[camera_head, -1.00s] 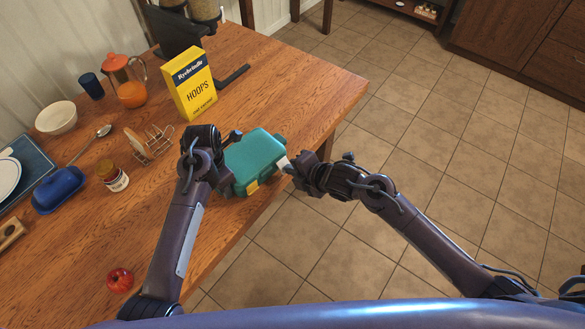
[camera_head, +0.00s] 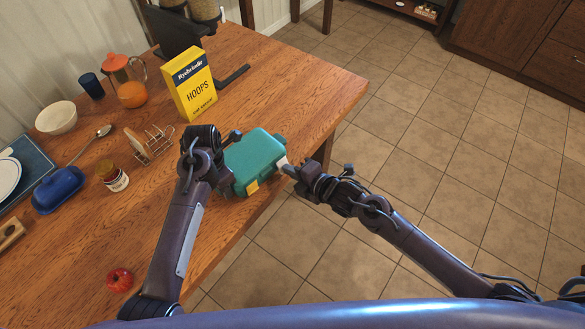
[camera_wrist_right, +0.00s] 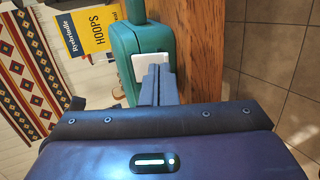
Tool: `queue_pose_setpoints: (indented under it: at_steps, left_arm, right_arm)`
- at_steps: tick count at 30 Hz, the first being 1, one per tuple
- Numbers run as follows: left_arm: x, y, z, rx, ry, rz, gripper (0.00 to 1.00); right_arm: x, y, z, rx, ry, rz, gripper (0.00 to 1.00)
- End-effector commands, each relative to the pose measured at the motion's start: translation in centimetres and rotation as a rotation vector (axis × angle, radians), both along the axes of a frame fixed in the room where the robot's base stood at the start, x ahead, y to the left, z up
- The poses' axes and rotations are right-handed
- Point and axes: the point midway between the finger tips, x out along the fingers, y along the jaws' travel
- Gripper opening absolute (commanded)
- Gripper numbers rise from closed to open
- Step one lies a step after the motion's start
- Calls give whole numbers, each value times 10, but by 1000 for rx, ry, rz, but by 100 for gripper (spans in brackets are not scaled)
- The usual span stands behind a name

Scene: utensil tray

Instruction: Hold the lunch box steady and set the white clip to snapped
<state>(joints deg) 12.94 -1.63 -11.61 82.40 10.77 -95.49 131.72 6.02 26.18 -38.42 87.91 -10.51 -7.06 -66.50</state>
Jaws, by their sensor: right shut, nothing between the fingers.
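The teal lunch box (camera_head: 255,158) lies near the table's front edge, with a yellow clip (camera_head: 252,187) on its near side. The white clip (camera_head: 282,162) is on its right end. In the right wrist view the white clip (camera_wrist_right: 138,68) looks roughly flat along the box's side (camera_wrist_right: 150,40); whether it is snapped I cannot tell. My right gripper (camera_head: 290,170) is shut and empty, its fingertips (camera_wrist_right: 158,70) at the white clip; I cannot tell if they touch. My left gripper (camera_head: 222,150) is at the box's left side, its fingers mostly hidden.
A yellow cereal box (camera_head: 193,85) stands behind the lunch box. A toast rack (camera_head: 152,143), a jar (camera_head: 113,177) and a blue butter dish (camera_head: 60,190) are to the left. An apple (camera_head: 119,279) lies near the front. The space right of the table is open floor.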

Motion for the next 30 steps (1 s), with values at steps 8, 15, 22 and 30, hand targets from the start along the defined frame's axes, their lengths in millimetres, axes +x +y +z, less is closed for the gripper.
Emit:
queue_pose_setpoints:
  at_steps: [8, 15, 22, 30]
  left_arm:
    - [0, -1, 1, 0, 0, -4, 12]
    - [0, -1, 0, -1, -1, -3, 12]
    - [0, 0, 0, -1, -1, -2, 12]
    - [0, 0, 0, 0, 0, -2, 12]
  right_arm:
    - [2, 1, -7, 143, -175, -2, 0]
    - [3, 2, -9, 143, -175, -2, 0]
    - [-8, -7, -10, 141, -171, -1, 0]
    - [-53, -45, -11, 140, -171, 0, 0]
